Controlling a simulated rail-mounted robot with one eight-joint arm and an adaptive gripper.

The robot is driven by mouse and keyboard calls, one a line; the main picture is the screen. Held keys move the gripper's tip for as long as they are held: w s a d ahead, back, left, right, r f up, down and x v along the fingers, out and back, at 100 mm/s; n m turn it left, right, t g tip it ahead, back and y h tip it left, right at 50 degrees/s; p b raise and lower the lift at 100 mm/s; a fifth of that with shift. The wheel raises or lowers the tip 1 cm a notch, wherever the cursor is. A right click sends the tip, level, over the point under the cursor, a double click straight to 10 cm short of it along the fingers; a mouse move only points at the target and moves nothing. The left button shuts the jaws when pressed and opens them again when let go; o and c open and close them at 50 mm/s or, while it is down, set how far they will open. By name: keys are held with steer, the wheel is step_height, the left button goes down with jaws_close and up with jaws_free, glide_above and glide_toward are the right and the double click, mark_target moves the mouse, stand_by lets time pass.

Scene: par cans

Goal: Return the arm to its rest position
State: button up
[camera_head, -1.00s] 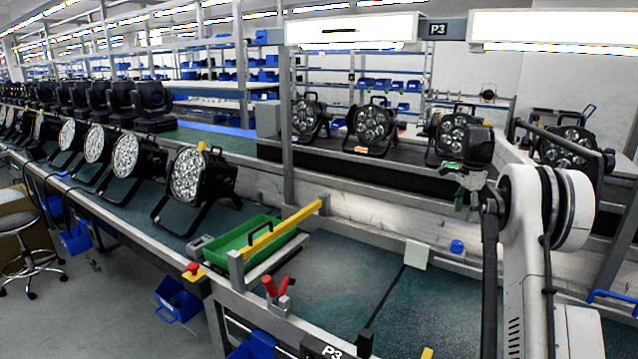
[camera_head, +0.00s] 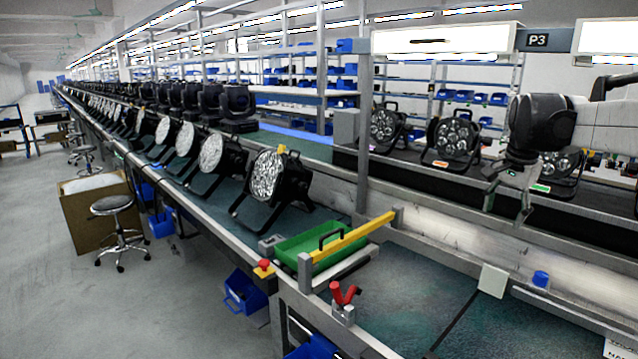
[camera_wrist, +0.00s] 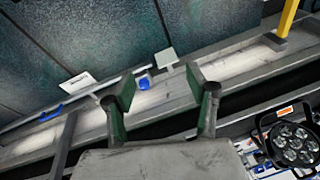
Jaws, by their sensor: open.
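My gripper (camera_head: 507,198) hangs from my arm at the right of the head view, in front of the back shelf with the par cans. Its fingers point down and are apart, with nothing between them. In the wrist view my gripper (camera_wrist: 163,108) shows two green-padded fingers spread wide. Beyond them lie the bench surface, its pale rail and a small blue cap (camera_wrist: 144,83). Most of my arm lies outside the head view.
Par cans (camera_head: 450,138) stand on the back shelf near my gripper. A row of par cans (camera_head: 268,175) lines the left bench. A green tray (camera_head: 318,246), a yellow bar (camera_head: 352,238) and a red clamp (camera_head: 343,294) sit at the bench corner. The bench at lower right is mostly clear.

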steer(key=s+a+n+t, duration=0.2)
steer(key=s+a+n, duration=0.3)
steer(key=s+a, duration=0.9)
steer(key=s+a+f+n+t, duration=0.1)
steer(key=s+a+f+n, duration=0.1)
steer(key=s, duration=0.3)
steer(key=s+a+f+n, duration=0.2)
steer(key=s+a+f, duration=0.2)
steer(key=s+f, duration=0.1)
steer(key=s+a+f+n+t+y, duration=0.1)
steer(key=s+a+f+n, duration=0.1)
steer(key=s, duration=0.5)
step_height(320, 180, down, 2)
steer(key=shift+a+f+n+t, duration=0.15)
steer(key=shift+a+n+t, duration=0.15)
steer(key=shift+a, duration=0.25)
